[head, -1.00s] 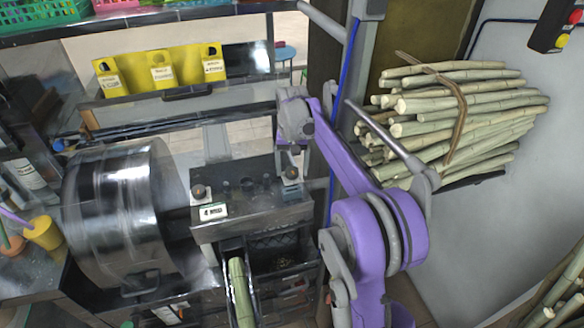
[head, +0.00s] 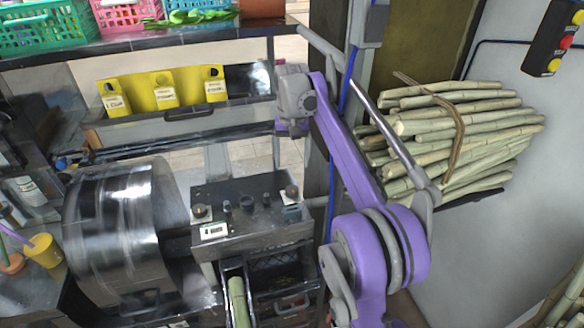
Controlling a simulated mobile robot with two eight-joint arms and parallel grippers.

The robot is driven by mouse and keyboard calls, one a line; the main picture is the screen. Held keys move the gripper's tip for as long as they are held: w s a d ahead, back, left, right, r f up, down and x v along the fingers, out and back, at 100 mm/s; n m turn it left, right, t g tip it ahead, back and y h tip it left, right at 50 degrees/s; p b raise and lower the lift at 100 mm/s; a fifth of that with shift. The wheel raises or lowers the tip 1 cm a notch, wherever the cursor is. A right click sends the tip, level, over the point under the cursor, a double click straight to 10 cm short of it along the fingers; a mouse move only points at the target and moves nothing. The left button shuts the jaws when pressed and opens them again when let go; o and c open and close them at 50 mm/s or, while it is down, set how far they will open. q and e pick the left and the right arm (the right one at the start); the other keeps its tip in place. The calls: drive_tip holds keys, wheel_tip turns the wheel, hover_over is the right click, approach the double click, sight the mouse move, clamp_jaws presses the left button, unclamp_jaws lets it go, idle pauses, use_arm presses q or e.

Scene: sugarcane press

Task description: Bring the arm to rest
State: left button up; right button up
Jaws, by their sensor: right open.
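My right arm (head: 345,145), with purple links, rises from the lower right and bends at a grey joint (head: 296,92). My right gripper (head: 292,130) is small and partly hidden below this joint. It is open, with nothing seen in it, and in the picture it lies above the control panel's right knob. The press (head: 250,238) has a dark top with knobs and a white display. A green cane piece (head: 239,302) lies in the chute at its front. My left gripper is not in view.
A shiny metal drum (head: 115,225) is left of the press. A yellow rack (head: 160,90) stands behind. A cane stack (head: 460,135) is on the right, near a grey post and a button box (head: 553,42). Baskets (head: 40,32) fill the upper shelf.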

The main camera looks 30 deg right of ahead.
drive_tip(key=shift+r, duration=0.1)
idle(0.5)
drive_tip(key=s+a+f+n+t, duration=0.3)
drive_tip(key=s+a, duration=0.7)
drive_tip(key=s, duration=0.2)
drive_tip(key=s+a+f+n+t, duration=0.1)
drive_tip(key=s+a+f, duration=0.1)
drive_tip(key=s+f, duration=0.4)
drive_tip(key=s+a+f+n+t, duration=0.1)
drive_tip(key=s+a+f+t, duration=0.1)
drive_tip(key=s+f, duration=0.4)
drive_tip(key=s+a, duration=0.1)
drive_tip(key=s, duration=0.1)
drive_tip(key=shift+s+a+n, duration=0.25)
drive_tip(key=shift+s+n, duration=0.15)
drive_tip(key=shift+f, duration=0.1)
